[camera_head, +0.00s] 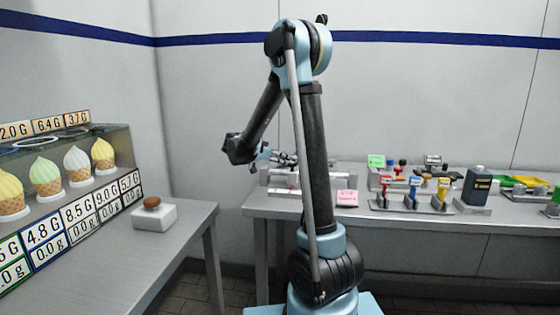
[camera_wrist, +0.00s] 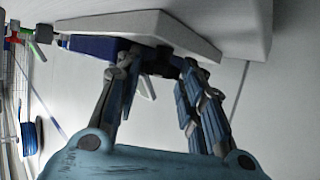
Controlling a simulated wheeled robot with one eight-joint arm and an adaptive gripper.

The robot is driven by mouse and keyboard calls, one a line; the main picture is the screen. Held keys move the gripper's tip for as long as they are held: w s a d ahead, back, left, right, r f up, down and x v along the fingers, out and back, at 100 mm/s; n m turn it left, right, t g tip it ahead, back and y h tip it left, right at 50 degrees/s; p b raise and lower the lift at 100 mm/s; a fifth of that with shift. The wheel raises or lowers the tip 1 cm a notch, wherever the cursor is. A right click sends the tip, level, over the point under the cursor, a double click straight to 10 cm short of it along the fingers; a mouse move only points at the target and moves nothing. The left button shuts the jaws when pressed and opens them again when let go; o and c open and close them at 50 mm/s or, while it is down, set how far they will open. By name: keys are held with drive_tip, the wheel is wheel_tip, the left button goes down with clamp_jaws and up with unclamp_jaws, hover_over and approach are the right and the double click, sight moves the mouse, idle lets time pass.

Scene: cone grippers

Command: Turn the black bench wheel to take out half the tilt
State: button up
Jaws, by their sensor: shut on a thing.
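In the wrist view, the two fingers of my gripper (camera_wrist: 160,75) reach up to a pale slab (camera_wrist: 150,28). They are shut on a small dark part (camera_wrist: 163,67) just under the slab. I cannot tell for sure that this part is the black wheel. A dark blue piece (camera_wrist: 92,46) lies against the slab beside the left finger. In the head view, my gripper (camera_head: 283,158) is small and partly hidden by my arm, over the left end of the back bench (camera_head: 262,207). A pale metal fixture (camera_head: 283,180) is there, also partly covered.
The left table has a white block with a brown knob (camera_head: 152,202) and several ice-cream cones (camera_head: 78,163).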

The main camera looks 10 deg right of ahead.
drive_tip(key=shift+s+n+t+y, duration=0.1)
drive_tip(key=shift+n+t+y, duration=0.3)
drive_tip(key=shift+n+t, duration=0.2)
drive_tip(key=o, duration=1.1)
drive_tip(key=shift+c, duration=0.2)
